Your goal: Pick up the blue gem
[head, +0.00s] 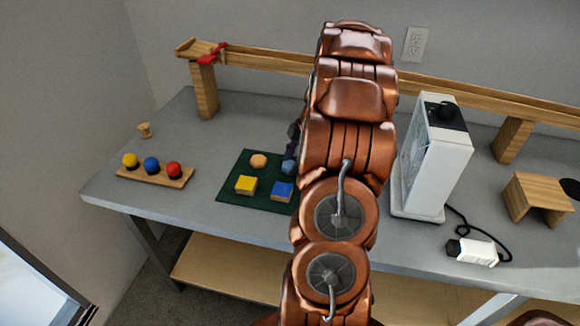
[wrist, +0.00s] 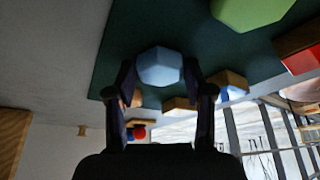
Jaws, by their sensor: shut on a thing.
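The blue gem (wrist: 160,66) is a pale blue faceted piece in the middle of the wrist view, between the two dark fingers of my gripper (wrist: 160,76). The fingers are closed on its two sides. In the head view a small part of the blue gem (head: 289,167) shows at the left edge of my arm, over the dark green mat (head: 229,190). My arm hides the rest of it and most of the gripper. I cannot tell whether the gem touches the mat or is just above it.
An orange gem (head: 258,160), a yellow-topped block (head: 246,185) and a blue-topped block (head: 282,191) lie on the mat. A green gem (wrist: 248,12) and a red block (wrist: 300,60) are near. A ball rack (head: 155,177) stands left, a white machine (head: 436,160) right.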

